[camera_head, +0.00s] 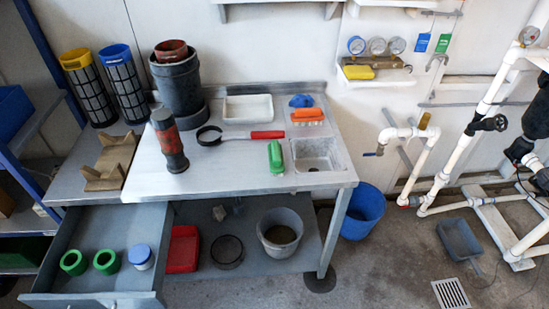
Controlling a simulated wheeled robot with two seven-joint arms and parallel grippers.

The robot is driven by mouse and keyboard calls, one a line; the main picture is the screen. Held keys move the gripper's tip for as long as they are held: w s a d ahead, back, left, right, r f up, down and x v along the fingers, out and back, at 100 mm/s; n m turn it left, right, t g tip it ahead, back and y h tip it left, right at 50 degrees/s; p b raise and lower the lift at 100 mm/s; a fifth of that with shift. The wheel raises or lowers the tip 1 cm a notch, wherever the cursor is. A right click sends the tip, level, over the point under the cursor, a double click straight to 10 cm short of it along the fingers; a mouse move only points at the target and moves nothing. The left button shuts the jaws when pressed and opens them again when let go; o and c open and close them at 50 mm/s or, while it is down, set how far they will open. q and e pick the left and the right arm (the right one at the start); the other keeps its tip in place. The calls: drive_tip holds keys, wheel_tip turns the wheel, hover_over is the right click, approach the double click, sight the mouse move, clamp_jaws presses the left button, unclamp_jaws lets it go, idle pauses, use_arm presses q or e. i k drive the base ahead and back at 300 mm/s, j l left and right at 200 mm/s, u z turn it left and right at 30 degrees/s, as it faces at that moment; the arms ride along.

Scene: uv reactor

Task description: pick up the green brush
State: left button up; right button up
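The green brush (275,156) lies on the white-grey worktop, just left of the small sink (320,158) and near the table's front edge. Its long side points roughly from front to back. Pale material, perhaps bristles, shows along its right side. Nothing covers it. An orange brush (307,115) with pale bristles lies behind the sink. Neither of my grippers is in view.
A red-handled strap tool (240,135) lies behind the green brush. A white tray (247,109) sits at the back. An open drawer (105,240) juts out at front left. Worktop left of the brush is clear.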

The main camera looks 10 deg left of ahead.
sight(277, 163)
drive_tip(key=l+u, duration=0.1)
drive_tip(key=u, duration=0.2)
drive_tip(key=i+l+u, duration=0.1)
drive_tip(key=u, duration=0.25)
drive_tip(key=i+l+u, duration=0.1)
drive_tip(key=l+u, duration=0.15)
drive_tip(key=l, duration=0.35)
drive_tip(key=l+u, duration=0.25)
drive_tip(key=l, duration=0.35)
drive_tip(key=i+l, duration=0.1)
drive_tip(key=l, duration=0.7)
